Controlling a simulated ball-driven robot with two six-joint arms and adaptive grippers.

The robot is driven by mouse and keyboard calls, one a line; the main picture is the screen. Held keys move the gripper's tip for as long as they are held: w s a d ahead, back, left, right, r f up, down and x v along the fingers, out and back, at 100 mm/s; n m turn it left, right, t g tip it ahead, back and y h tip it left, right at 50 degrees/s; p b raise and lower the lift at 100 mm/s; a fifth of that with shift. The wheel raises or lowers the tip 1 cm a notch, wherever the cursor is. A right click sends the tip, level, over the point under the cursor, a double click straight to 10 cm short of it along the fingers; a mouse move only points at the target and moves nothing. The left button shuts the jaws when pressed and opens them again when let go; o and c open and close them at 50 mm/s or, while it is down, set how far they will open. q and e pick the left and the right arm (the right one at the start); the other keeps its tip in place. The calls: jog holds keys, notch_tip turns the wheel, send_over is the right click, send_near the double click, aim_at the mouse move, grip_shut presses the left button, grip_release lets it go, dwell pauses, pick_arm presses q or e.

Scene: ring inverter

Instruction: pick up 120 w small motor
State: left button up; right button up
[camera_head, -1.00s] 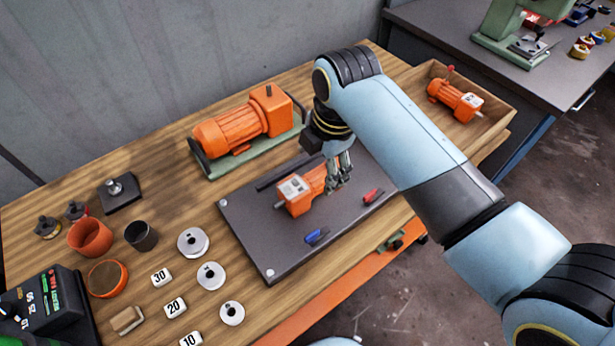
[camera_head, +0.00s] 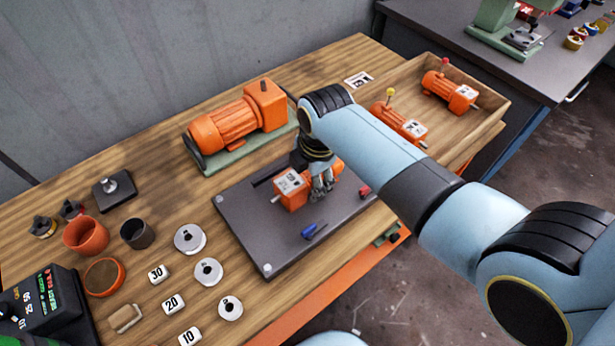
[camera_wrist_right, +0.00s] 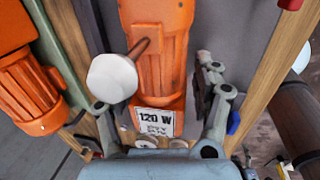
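The small orange 120 W motor (camera_head: 291,189) lies on the dark grey mat (camera_head: 243,225) on the wooden bench. In the right wrist view the motor (camera_wrist_right: 160,75) has a "120 W" label and a lever with a white knob. My right gripper (camera_head: 322,189) is low over the motor's rear half and hides part of it. In the right wrist view its fingers (camera_wrist_right: 155,105) are apart on either side of the motor, with gaps visible. The gripper looks open. My left gripper is not in view.
A large orange motor (camera_head: 225,122) on a green base stands behind the mat. Two small orange motors (camera_head: 401,124) (camera_head: 449,92) sit in the wooden tray (camera_head: 490,118) at right. A blue item (camera_head: 313,231) and a red item (camera_head: 364,191) lie on the mat.

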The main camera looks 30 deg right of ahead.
grip_shut()
jog(key=shift+w+r, duration=0.15)
jog(key=shift+w, duration=0.05)
